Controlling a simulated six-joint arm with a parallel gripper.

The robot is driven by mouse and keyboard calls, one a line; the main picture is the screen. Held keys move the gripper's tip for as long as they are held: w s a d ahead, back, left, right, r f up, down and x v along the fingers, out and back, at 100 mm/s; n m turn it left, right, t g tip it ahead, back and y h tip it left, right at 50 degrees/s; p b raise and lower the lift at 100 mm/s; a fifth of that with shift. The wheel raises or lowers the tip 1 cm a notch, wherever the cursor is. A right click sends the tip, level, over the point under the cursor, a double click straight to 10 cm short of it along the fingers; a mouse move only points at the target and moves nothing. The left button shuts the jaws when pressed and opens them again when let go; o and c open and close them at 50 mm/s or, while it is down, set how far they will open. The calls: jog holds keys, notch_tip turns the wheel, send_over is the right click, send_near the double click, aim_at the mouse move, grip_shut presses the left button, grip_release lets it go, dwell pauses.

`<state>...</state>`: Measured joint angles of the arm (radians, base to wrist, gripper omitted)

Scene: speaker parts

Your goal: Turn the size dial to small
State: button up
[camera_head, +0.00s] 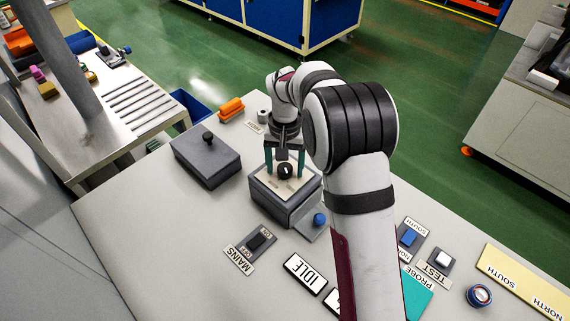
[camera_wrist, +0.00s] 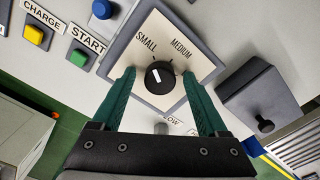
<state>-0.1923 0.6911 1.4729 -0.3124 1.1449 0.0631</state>
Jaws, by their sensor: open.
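The size dial (camera_wrist: 160,77) is a round black knob with a white mark on a cream plate (camera_wrist: 196,52). The plate reads SMALL at upper left and MEDIUM at upper right in the wrist view. The white mark sits on the upper left part of the knob; I cannot tell exactly which label it points to. In the head view the dial (camera_head: 285,171) is on top of a grey box (camera_head: 284,207). My gripper (camera_wrist: 159,74) is open, pointing down, with its green fingers on either side of the dial. Gaps show between fingers and knob.
A dark grey lidded box (camera_head: 205,160) with a black knob stands to the left. A blue button (camera_head: 319,220) is beside the dial box. A MAINS switch (camera_head: 256,241), an IDLE sign (camera_head: 305,273) and a TEST switch (camera_head: 441,259) lie nearer the front.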

aim_at(285, 168)
notch_tip(285, 168, up, 16)
dwell(0.3)
jog(key=shift+s, duration=0.1)
jog(key=s+d+r+m, duration=0.1)
jog(key=s+d, duration=0.1)
jog(key=s, duration=0.5)
jog(key=s+d+r+m, duration=0.1)
jog(key=s+d, duration=0.1)
jog(key=s, duration=0.5)
jog(key=s+f+y, duration=0.1)
jog(key=s+f, duration=0.3)
jog(key=s, duration=0.5)
jog(key=s+d+f+m, duration=0.1)
jog(key=s+f, duration=0.2)
jog(key=s, duration=0.6)
jog(key=shift+s+d+f+m+y, duration=0.2)
jog(key=shift+s+f+m+y, duration=0.1)
jog(key=shift+f+y, duration=0.1)
